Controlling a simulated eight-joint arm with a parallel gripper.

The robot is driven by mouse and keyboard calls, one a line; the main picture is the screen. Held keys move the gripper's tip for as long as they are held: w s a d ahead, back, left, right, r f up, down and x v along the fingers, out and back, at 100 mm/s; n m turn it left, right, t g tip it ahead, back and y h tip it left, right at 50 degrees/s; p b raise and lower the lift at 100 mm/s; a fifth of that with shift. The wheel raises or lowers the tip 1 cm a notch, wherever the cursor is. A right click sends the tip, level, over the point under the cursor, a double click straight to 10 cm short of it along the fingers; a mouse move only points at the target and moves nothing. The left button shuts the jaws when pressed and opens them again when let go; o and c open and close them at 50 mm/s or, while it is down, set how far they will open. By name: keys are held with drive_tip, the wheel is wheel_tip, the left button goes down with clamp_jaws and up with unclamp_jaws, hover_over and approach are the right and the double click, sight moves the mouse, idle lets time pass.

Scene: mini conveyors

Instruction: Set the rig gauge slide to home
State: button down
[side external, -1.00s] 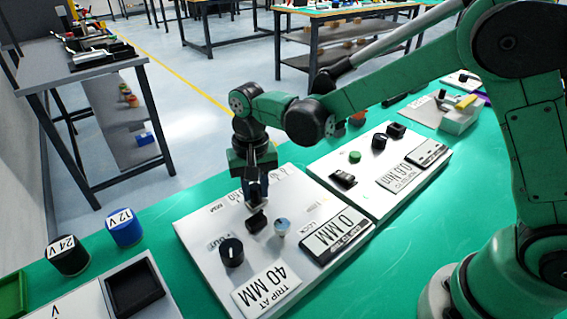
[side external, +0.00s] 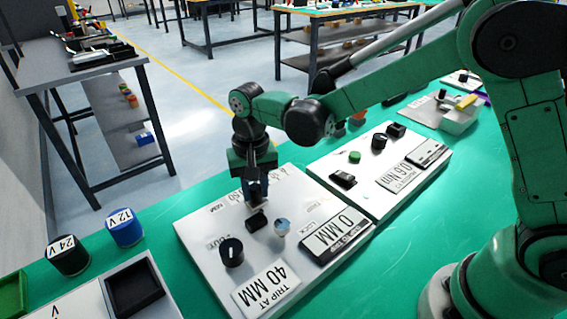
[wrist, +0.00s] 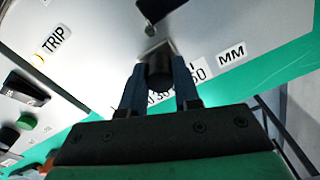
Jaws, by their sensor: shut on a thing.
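The rig panel (side external: 195,232) is a white board on the green bench, with a gauge scale along its far edge. My gripper (side external: 257,200) points down at this scale. In the wrist view, my gripper (wrist: 160,88) is shut on the dark gauge slide knob (wrist: 159,72), which has a silver base. The display (side external: 345,222) reads 0 MM, and the trip plate (side external: 268,287) reads 40 MM.
A second panel (side external: 400,150) lies to the right. Black (side external: 68,256) and blue (side external: 124,228) cylinders stand at left.

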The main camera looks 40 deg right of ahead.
idle(0.3)
drive_tip(key=d, duration=1)
drive_tip(key=shift+d, duration=0.2)
drive_tip(key=c, duration=0.6)
unclamp_jaws()
drive_tip(key=shift+c, duration=0.2)
drive_tip(key=shift+a, duration=0.1)
drive_tip(key=shift+r, duration=2.85)
